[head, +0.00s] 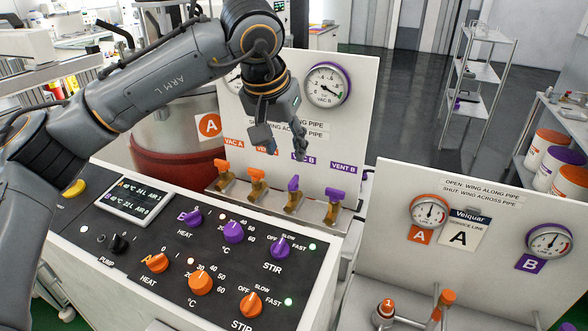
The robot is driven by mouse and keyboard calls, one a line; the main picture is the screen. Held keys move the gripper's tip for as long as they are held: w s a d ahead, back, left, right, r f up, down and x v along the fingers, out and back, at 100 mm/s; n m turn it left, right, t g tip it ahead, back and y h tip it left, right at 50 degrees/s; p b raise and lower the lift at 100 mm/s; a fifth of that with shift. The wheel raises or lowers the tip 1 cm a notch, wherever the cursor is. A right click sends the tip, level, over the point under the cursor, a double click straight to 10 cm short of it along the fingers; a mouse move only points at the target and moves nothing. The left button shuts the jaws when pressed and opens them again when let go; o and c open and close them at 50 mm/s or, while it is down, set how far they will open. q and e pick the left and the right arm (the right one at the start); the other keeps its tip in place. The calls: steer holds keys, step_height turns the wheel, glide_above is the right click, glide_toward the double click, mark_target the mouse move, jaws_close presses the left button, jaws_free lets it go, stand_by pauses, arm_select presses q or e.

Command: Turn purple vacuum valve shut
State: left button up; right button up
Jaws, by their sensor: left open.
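The purple vacuum valve (293,184), under the VAC B label, is third from the left in the row of small brass valves. My right gripper is out of view.
A purple vent valve (335,195) stands close on the right. Orange valves (221,166) and (257,174) stand on the left. The upright panel (350,130) with the VAC B gauge (327,84) rises behind. A knob console (130,245) lies in front.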

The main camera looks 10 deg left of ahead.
mark_target(294, 178)
arm_select(q)
steer(key=p+x, duration=0.2)
steer(key=x, duration=0.7)
steer(key=shift+w+f, duration=0.15)
steer(key=shift+w, duration=0.05)
steer(key=shift+w+f+p, duration=0.1)
steer(key=shift+f+p, duration=0.2)
steer(key=shift+f, duration=0.15)
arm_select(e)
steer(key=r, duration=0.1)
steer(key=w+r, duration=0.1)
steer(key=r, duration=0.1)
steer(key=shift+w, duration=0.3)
arm_select(q)
jaws_close()
